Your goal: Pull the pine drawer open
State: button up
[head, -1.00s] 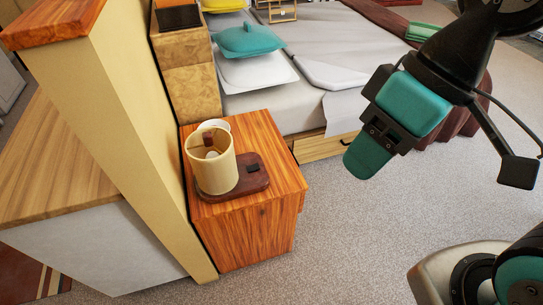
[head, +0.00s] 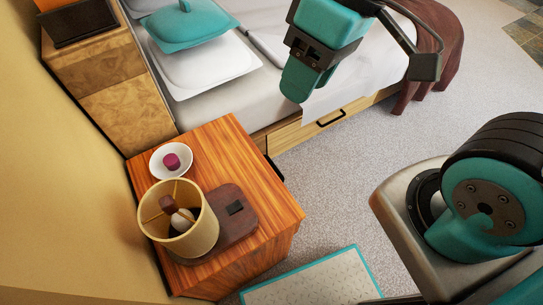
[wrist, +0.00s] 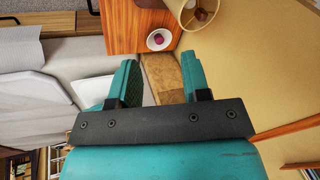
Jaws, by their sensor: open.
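The pine drawer (head: 298,131) is a pale wood front low in the side of the bed, with a black bar handle (head: 330,118). It looks closed, flush with the bed frame. My gripper (head: 297,90) hangs above the bed edge, up and left of the handle in the head view, apart from it. In the wrist view my gripper (wrist: 157,78) shows two teal fingers spread apart with nothing between them.
An orange wood nightstand (head: 225,150) stands left of the drawer, bearing a lamp (head: 178,225) and a white bowl (head: 158,162) with a purple thing in it. Carpet (head: 345,185) before the drawer is clear. A teal-edged mat (head: 315,280) lies nearer.

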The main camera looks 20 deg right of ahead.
jog(key=w+d+f+m+b, duration=0.1)
jog(key=w+f+b, duration=0.45)
jog(key=f, duration=0.35)
jog(key=w+d+f+m+b, duration=0.1)
jog(key=w+f+b, duration=0.4)
jog(key=w+f, duration=0.3)
jog(key=m+h+b, duration=0.2)
jog(key=b, duration=0.6)
send_near(275, 167)
jog(key=f+b, duration=0.1)
jog(key=f, duration=0.2)
jog(key=a+f+b, duration=0.1)
jog(key=f, duration=0.2)
jog(key=f+b, duration=0.1)
jog(key=f, duration=0.1)
jog(key=shift+a+f+b, duration=0.2)
jog(key=shift+f+b, duration=0.15)
jog(key=shift+f, duration=0.05)
grip_shut()
